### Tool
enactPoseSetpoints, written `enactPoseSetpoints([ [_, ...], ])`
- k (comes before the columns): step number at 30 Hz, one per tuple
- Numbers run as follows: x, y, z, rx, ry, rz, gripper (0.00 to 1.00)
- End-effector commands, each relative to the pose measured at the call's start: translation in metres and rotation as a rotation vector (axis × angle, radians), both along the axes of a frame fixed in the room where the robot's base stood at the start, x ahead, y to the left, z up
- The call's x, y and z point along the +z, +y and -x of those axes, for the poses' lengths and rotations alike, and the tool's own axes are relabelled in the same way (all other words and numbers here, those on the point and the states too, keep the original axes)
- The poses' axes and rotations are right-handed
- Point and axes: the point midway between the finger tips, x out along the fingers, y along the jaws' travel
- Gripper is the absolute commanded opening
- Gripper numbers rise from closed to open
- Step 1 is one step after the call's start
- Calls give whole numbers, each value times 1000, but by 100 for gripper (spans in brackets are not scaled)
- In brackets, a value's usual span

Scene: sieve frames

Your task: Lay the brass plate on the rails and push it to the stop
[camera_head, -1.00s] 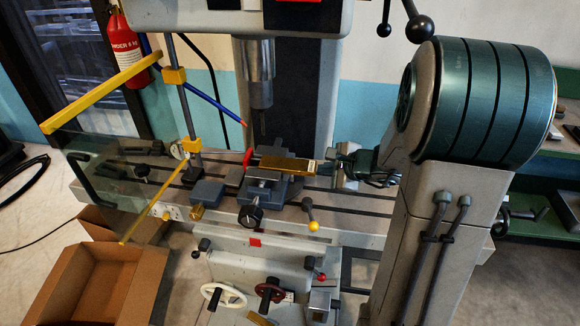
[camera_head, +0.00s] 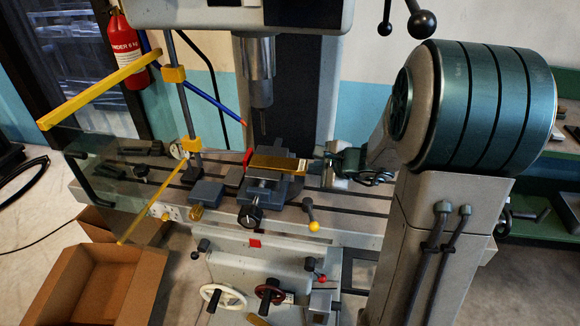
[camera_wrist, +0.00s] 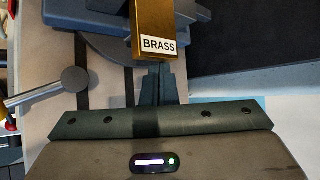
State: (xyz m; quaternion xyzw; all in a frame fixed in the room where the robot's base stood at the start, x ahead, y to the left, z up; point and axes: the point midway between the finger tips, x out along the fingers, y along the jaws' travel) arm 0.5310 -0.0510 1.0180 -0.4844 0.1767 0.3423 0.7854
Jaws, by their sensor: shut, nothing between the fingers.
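The brass plate (camera_head: 278,162) lies lengthwise on top of the vise (camera_head: 265,188) under the drill spindle; the rails beneath it are hidden. Its left end is close to the red stop (camera_head: 248,158); I cannot tell whether they touch. My gripper (camera_head: 325,165) is at the plate's right end. In the wrist view, the plate (camera_wrist: 153,20) shows its "BRASS" label. My gripper's fingers (camera_wrist: 158,70) are shut and empty, right behind the labelled end, touching it or nearly so.
The spindle (camera_head: 260,75) hangs above the vise. A clear guard (camera_head: 100,175) with yellow bars stands at left. An open cardboard box (camera_head: 105,280) is at lower left.

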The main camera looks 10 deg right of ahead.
Motion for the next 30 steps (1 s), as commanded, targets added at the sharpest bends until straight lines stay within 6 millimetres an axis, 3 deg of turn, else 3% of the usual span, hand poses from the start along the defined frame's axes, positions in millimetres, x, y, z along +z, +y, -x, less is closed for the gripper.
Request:
enactPoseSetpoints([
  [30, 1, 15, -5, 9, -1, -3, 0],
])
